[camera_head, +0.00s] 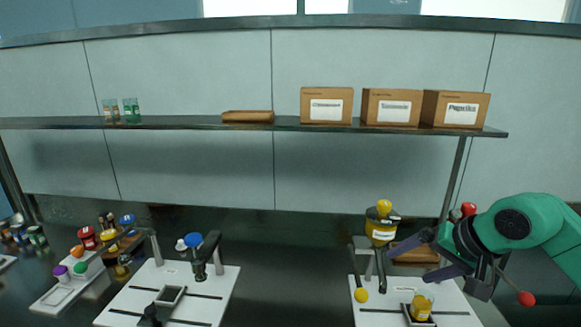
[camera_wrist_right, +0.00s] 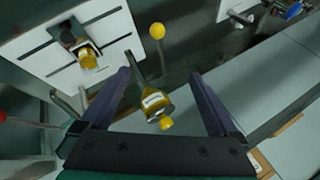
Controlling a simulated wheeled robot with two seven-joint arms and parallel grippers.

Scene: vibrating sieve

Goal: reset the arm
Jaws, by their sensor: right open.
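My right gripper (camera_head: 408,265) reaches in from the right, above the right white station board (camera_head: 385,288). It is open, with its two fingers apart; in the right wrist view, the gap (camera_wrist_right: 160,75) between its fingertips has nothing clamped in it. A dark jar with a yellow knob and white label (camera_head: 382,230) stands on the right station's post, just beyond the fingers. In the wrist view this jar (camera_wrist_right: 155,103) appears between the fingers, and I cannot tell whether they touch it. My left gripper is not in view.
A glass with yellow contents (camera_head: 421,305) stands on the right board. A yellow ball knob (camera_head: 361,295) and a red ball knob (camera_head: 526,298) are near the arm. Labelled boxes (camera_head: 326,106) sit on the shelf above.

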